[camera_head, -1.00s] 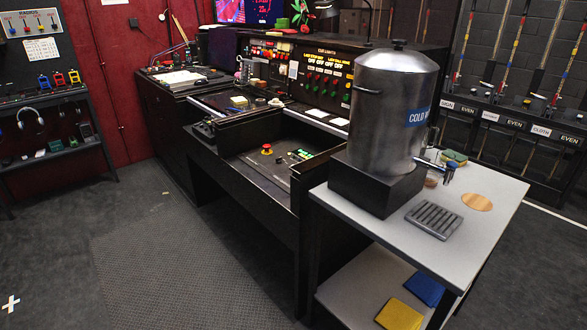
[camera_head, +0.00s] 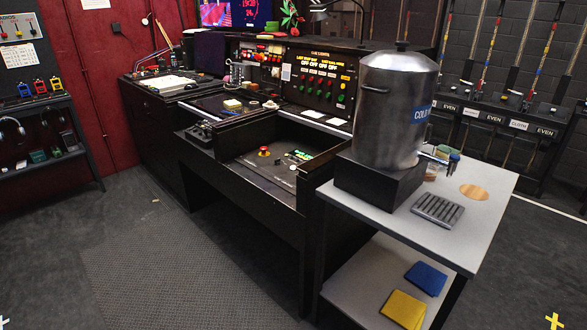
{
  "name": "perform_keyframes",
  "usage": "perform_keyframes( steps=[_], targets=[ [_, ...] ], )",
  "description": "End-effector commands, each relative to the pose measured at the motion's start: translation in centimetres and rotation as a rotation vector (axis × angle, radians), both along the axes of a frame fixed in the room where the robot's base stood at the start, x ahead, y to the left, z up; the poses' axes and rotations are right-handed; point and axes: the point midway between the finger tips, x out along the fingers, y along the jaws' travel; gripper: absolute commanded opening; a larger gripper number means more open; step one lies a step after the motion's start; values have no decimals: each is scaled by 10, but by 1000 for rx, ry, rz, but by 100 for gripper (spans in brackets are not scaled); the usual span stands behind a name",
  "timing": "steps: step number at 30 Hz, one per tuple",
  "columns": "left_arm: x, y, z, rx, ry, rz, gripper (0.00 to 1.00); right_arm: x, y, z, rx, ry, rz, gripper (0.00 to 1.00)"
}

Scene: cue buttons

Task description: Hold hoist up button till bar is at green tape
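I cannot make out a hoist bar or green tape for certain in this view. A low black console tray (camera_head: 237,166) in the middle holds a red mushroom button on a yellow base (camera_head: 263,152) and several small green-lit controls (camera_head: 299,155). Which of these is the hoist up button is too small to tell. The upright cue panel (camera_head: 318,84) behind has rows of red and green buttons. Neither of my grippers is in view.
A grey side table (camera_head: 471,240) with a steel water urn (camera_head: 393,100) stands right of the console. Blue (camera_head: 426,278) and yellow (camera_head: 403,309) cloths lie on its lower shelf. A rope rail (camera_head: 497,115) is at back right. The floor (camera_head: 110,235) at left front is clear.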

Motion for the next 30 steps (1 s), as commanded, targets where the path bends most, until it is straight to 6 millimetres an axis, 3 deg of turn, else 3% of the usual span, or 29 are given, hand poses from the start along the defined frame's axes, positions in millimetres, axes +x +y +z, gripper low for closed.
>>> perform_keyframes(
  steps=[9,12,30],
  targets=[
    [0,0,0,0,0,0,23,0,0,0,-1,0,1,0],
    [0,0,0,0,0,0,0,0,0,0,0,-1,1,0],
    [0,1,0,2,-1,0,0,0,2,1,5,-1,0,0]
  ],
)
